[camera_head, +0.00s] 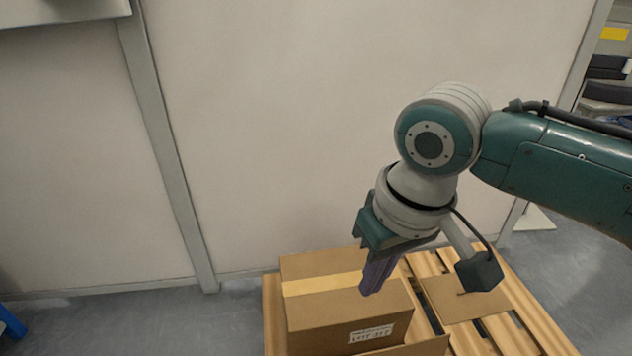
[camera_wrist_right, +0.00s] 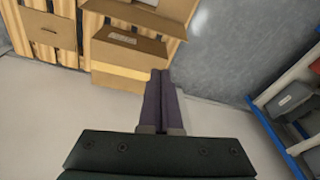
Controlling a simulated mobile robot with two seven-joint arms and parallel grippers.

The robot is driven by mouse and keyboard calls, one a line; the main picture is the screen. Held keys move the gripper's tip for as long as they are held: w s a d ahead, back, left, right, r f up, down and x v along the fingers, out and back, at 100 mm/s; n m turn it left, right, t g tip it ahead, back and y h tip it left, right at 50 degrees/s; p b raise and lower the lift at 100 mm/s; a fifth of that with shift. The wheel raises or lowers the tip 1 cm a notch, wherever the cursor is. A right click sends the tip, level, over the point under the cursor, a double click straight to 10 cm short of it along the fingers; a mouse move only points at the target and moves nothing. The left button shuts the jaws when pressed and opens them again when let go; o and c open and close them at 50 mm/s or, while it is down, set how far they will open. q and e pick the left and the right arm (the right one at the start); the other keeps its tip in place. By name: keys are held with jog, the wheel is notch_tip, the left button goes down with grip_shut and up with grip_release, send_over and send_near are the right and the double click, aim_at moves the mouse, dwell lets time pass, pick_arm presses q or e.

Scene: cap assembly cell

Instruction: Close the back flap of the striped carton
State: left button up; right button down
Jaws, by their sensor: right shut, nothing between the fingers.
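The striped carton (camera_head: 345,312) is brown, with a pale yellow band across its upper side and a white label on the face toward me. It stands on the wooden pallet in the head view, its lower part cut off. It also shows in the right wrist view (camera_wrist_right: 132,54). The upper side looks flat; I cannot make out a separate raised back flap. My right gripper (camera_head: 370,290) is shut and empty, its purple fingers pointing down in front of the carton's right part. Its fingertips also show in the wrist view (camera_wrist_right: 160,75), beside the band. I cannot tell whether they touch. My left gripper is out of view.
The slatted pallet (camera_head: 540,325) lies under the carton. A flat-looking brown cardboard piece (camera_head: 455,308) with a dark slot lies to the right. A pale wall panel (camera_head: 330,130) rises behind. A shelf rack (camera_wrist_right: 285,110) shows at right in the wrist view.

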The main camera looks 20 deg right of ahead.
jog(key=w+d+f+m+h+b, duration=0.1)
jog(key=w+d+f+b, duration=0.2)
jog(key=f+b, duration=1)
jog(key=w+d+f+m+b, duration=0.2)
jog(key=w+d+f+b, duration=0.15)
jog(key=f+b, duration=1)
pick_arm(q)
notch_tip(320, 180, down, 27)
jog(key=p, duration=0.3)
pick_arm(e)
jog(key=shift+s+a+r, duration=0.1)
jog(key=shift+s+r, duration=0.05)
jog(key=shift+s, duration=0.55)
jog(key=shift+s+a+r, duration=0.15)
jog(key=shift+s+r, duration=0.05)
jog(key=shift+s, duration=0.45)
jog(key=shift+s+a+r, duration=0.1)
jog(key=shift+s+r, duration=0.05)
jog(key=shift+s, duration=0.55)
